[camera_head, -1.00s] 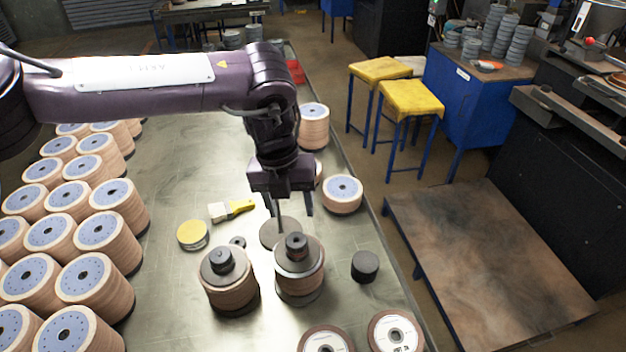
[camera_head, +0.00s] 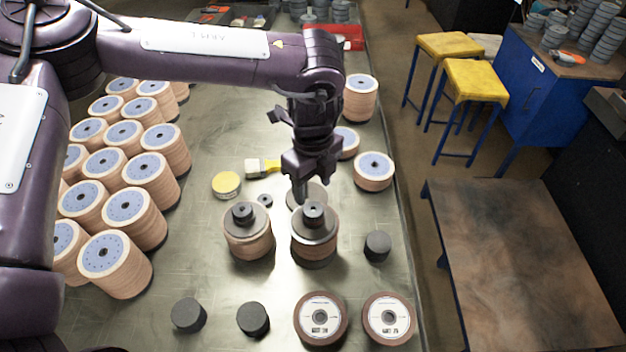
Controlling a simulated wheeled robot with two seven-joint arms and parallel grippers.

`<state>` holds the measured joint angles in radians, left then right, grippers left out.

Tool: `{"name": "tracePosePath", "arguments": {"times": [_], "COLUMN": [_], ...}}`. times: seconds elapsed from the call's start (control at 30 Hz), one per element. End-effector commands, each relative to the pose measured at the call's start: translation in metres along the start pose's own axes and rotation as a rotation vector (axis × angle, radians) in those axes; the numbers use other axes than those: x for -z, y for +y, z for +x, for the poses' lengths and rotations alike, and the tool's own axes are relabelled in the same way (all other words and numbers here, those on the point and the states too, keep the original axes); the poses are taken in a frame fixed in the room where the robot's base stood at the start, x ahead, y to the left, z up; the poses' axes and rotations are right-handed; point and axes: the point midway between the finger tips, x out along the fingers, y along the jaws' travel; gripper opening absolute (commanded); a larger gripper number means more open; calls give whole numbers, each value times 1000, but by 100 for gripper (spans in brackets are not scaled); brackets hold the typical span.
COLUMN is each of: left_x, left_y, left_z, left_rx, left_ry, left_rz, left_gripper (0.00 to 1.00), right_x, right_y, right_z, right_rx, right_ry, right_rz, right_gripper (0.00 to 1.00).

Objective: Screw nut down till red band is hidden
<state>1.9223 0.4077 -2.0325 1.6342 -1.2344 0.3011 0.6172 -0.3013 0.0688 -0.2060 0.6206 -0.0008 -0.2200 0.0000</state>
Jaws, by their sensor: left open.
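Two stacks of flap discs stand near the middle of the bench, each with a dark plate and a dark nut on top. The right stack (camera_head: 314,250) has its nut (camera_head: 314,209) just below my left gripper (camera_head: 303,197). The left stack (camera_head: 247,242) has its own nut (camera_head: 243,212). My left gripper is open and points down behind the right nut; its fingers overlap in this view. I cannot tell whether they touch the nut. No red band can be made out on either stack. My right gripper is not in view.
Many disc stacks (camera_head: 108,252) crowd the bench's left side. A yellow tin (camera_head: 226,184), a brush (camera_head: 262,166) and a loose dark ring (camera_head: 265,200) lie behind the left stack. Dark cylinders (camera_head: 253,318) and white-labelled discs (camera_head: 321,316) stand in front.

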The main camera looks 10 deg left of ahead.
Motion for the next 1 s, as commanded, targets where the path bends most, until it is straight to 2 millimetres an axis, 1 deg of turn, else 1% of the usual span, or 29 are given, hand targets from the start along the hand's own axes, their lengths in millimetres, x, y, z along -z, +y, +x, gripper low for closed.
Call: {"name": "tracePosePath", "arguments": {"times": [0.03,0.3,0.7,0.83,1.0], "left_x": [0,0,0,0,0], "left_y": [0,0,0,0,0], "left_z": [7,29,60,68,71], "left_rx": [0,-1,0,-1,0], "left_ry": [-1,-1,1,2,0], "left_rz": [1,1,1,0,0], "left_gripper": [55,55,55,55,55], "right_x": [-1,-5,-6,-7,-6], "right_y": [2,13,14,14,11], "right_z": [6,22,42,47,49], "right_rx": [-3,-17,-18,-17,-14], "right_ry": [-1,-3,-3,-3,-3], "right_rz": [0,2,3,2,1], "right_gripper": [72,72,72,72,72]}}
